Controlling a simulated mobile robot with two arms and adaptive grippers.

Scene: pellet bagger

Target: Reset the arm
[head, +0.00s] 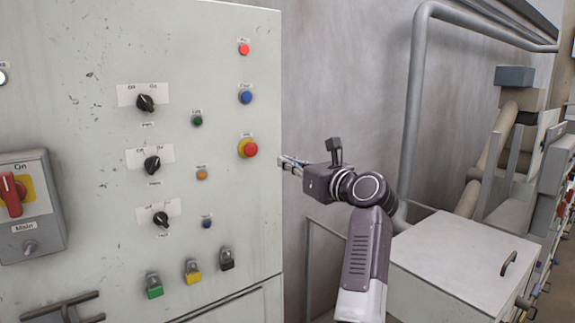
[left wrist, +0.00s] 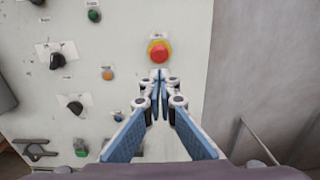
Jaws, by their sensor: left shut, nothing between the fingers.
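My left gripper (head: 283,160) is at the right edge of the grey control panel (head: 100,215) in the head view, its fingers pointing left toward the panel. In the left wrist view its blue-padded fingers (left wrist: 159,76) are together at the tips with nothing between them. The tips appear just below the red mushroom button with a yellow collar (left wrist: 158,52). That button (head: 249,148) also shows in the head view, left of the fingertips. I cannot tell whether the fingers touch the panel. My right gripper is not in view.
The panel has several black rotary knobs (head: 152,163), small coloured buttons, and a main switch box (head: 30,205) with a red handle. A grey pipe (head: 411,120) runs along the wall on the right. A white box with a handle (head: 470,265) stands at the lower right.

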